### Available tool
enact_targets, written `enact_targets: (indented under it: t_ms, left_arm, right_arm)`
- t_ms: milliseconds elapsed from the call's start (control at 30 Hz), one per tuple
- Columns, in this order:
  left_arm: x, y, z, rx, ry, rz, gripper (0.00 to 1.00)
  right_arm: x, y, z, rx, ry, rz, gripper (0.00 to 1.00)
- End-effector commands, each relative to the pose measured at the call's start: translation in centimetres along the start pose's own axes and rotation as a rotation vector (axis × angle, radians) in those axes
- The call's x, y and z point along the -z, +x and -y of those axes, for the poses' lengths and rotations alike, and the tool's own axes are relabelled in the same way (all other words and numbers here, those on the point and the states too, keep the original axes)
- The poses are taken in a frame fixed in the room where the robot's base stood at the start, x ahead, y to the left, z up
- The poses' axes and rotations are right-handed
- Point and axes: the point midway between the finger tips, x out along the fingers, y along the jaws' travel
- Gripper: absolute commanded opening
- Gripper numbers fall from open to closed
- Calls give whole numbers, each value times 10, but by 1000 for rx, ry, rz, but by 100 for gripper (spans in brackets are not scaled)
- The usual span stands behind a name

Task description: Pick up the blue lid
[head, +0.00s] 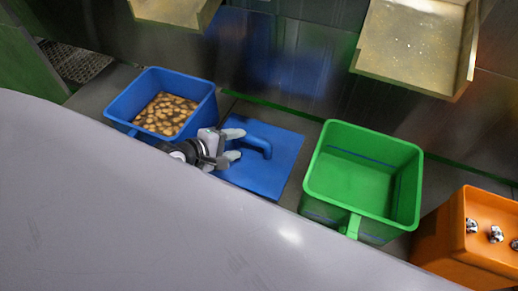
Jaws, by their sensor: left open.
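The blue lid (272,172) is a flat square plate with a raised bar handle (256,143). It lies between the blue bin and the green bin. My left gripper (238,144) is over the left part of the lid, with its two pale fingers apart and pointing right toward the handle. The fingertips are close to the handle's left end; whether they touch it cannot be told. My right gripper does not show.
A blue bin (208,103) holding brown lumps stands left of the lid. An empty green bin (407,213) stands right of it. An orange bin (443,246) with several shiny pieces is at far right. Metal chutes (412,45) hang above. A large grey surface (150,235) fills the foreground.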

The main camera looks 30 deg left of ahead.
Motion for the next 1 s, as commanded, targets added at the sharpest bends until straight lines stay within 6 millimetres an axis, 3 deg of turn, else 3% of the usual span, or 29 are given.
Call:
enact_targets:
  t_ms: [533,867,1000]
  left_arm:
    - [-4,61,-4,-2,-6,2,56]
    - [-5,67,-5,-1,-5,3,56]
    - [-5,67,-5,-1,-6,3,14]
  right_arm:
    - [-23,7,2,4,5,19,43]
    - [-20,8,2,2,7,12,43]
    - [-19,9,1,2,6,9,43]
